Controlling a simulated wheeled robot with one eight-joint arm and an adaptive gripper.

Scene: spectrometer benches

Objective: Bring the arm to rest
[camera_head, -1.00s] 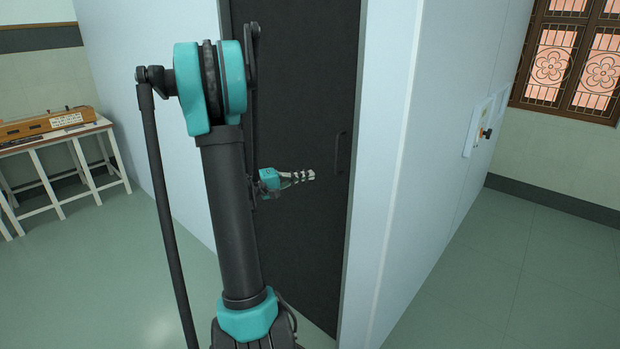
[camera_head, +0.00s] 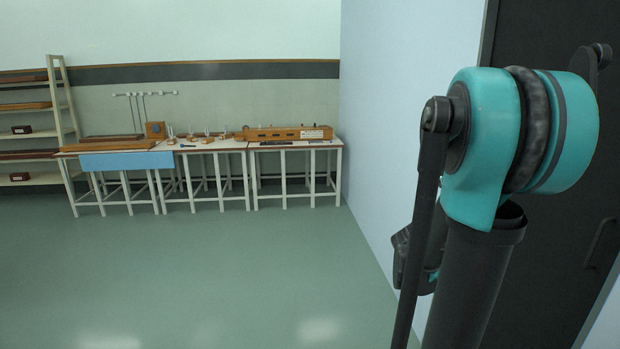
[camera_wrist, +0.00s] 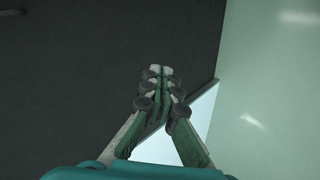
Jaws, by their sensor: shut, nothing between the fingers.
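My gripper (camera_wrist: 160,75) shows in the wrist view with its fingers drawn together and nothing between them. It points toward a dark surface that fills the left and top of that view. In the head view, my arm's teal joint and dark links stand at the right, and the gripper's fingers cannot be made out there. A dark part of my arm shows low beside the pale wall.
A dark door (camera_head: 560,240) and pale wall (camera_head: 405,110) stand close by my arm. Benches (camera_head: 295,145) with wooden instruments (camera_head: 285,133) line the far wall, beside a shelf rack (camera_head: 60,100). The green floor (camera_head: 220,270) between is clear.

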